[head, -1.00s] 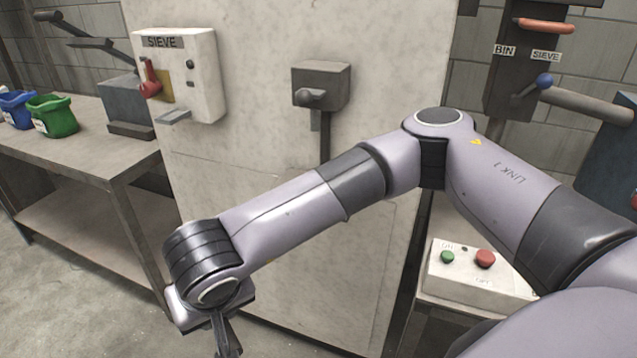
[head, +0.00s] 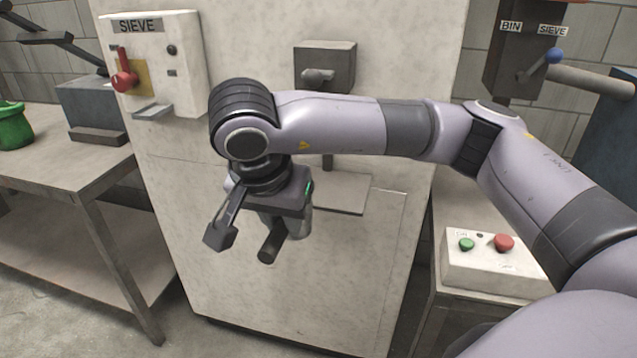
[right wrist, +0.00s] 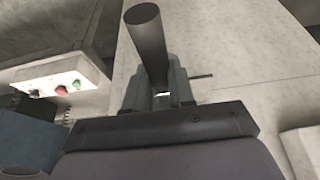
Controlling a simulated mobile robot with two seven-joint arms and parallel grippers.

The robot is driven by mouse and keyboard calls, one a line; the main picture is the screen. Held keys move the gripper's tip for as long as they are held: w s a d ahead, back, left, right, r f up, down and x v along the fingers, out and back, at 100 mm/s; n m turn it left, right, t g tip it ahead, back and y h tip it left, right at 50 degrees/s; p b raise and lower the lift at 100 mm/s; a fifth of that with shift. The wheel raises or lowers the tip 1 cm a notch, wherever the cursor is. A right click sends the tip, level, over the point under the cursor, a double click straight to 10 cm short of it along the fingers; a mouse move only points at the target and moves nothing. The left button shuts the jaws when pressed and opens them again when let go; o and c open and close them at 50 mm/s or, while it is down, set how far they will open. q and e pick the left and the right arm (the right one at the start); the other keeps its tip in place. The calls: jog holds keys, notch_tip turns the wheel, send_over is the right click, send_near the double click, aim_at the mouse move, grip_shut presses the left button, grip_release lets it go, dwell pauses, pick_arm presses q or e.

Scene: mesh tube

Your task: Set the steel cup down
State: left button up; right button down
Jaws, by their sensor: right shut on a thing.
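My right gripper (head: 280,216) hangs from its wrist in front of the pale cabinet and is shut. It holds the steel cup (head: 302,223), a grey metal body partly hidden behind the gripper. A dark round handle (head: 271,247) sticks out from between the fingers toward me. In the right wrist view the dark handle (right wrist: 147,42) stands up between the fingers, and the cup's body is hidden. The cup appears to be in the air, left of and nearer than a small grey shelf (head: 345,196) on the cabinet. My left gripper is out of view.
A SIEVE box with a red lever (head: 124,80) is on the cabinet at left. A grey spout unit (head: 325,66) sits above the shelf. A bench with a green bucket (head: 14,127) stands at left. A button box (head: 495,262) is at lower right.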

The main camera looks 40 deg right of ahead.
jog(key=w+d, duration=0.3)
jog(key=d, duration=0.1)
jog(key=w+d+p, duration=0.1)
jog(key=w+d, duration=0.3)
jog(key=w+d+p, duration=0.1)
jog(key=w+d, duration=0.3)
jog(key=shift+d+r, duration=0.1)
jog(key=shift+d, duration=0.3)
jog(key=shift+f, duration=0.55)
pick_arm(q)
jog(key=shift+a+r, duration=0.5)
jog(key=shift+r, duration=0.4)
pick_arm(e)
jog(key=shift+f, duration=0.25)
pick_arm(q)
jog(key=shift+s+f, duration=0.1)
pick_arm(e)
jog(key=shift+f, duration=0.15)
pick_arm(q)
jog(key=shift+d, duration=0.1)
pick_arm(e)
jog(key=c, duration=1)
grip_release()
jog(key=shift+s, duration=0.1)
jog(key=shift+o, duration=0.2)
